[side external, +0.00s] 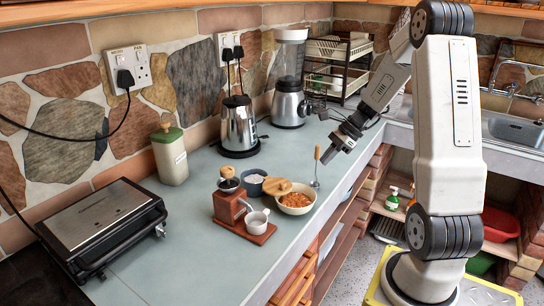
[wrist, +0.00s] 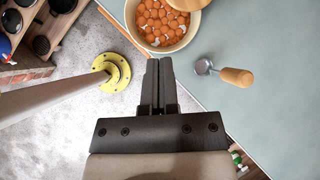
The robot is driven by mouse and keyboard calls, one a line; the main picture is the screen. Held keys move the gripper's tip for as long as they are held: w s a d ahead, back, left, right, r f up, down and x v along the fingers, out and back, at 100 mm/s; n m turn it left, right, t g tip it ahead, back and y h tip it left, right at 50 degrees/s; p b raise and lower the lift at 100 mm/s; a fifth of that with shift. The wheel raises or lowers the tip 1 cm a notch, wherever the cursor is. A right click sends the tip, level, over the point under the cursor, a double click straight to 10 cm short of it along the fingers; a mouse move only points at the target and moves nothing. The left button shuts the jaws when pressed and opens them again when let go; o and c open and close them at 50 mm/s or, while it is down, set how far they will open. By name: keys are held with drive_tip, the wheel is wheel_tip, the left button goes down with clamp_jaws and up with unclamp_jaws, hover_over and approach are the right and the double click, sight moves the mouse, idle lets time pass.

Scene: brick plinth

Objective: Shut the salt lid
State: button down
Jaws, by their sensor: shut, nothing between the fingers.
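A small grey pot of white salt (side external: 252,184) stands on the worktop. A round wooden lid (side external: 277,186) with a knob is beside its opening, to the right, leaving the salt uncovered. The lid reaches over the rim of a cream bowl of orange food (side external: 295,203); whether it touches the bowl is unclear. In the wrist view, only part of the lid (wrist: 188,4) shows at the top edge, and the salt pot is out of view. My gripper (side external: 329,158) is above the worktop's front edge, right of the lid and apart from it. Its fingers (wrist: 159,62) are together and empty.
A wooden-handled metal tool (side external: 317,168) stands close to my gripper. A wooden grinder (side external: 230,205) and a white cup (side external: 257,222) are left and in front of the pot. A kettle (side external: 239,130) and blender (side external: 290,85) stand behind.

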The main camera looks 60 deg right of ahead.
drive_tip(key=shift+s+d+r+m+t, duration=0.15)
drive_tip(key=shift+d+m+t, duration=0.1)
drive_tip(key=shift+d+m, duration=0.25)
drive_tip(key=shift+s+d+r+m+t, duration=0.15)
drive_tip(key=shift+d+m+t, duration=0.15)
drive_tip(key=shift+d, duration=0.35)
drive_tip(key=shift+f, duration=0.1)
approach(285, 188)
drive_tip(key=f, duration=0.3)
drive_tip(key=shift+a+f, duration=0.4)
drive_tip(key=shift+w+a, duration=0.7)
drive_tip(key=shift+w, duration=0.1)
drive_tip(key=shift+w+a, duration=0.5)
drive_tip(key=shift+w, duration=0.05)
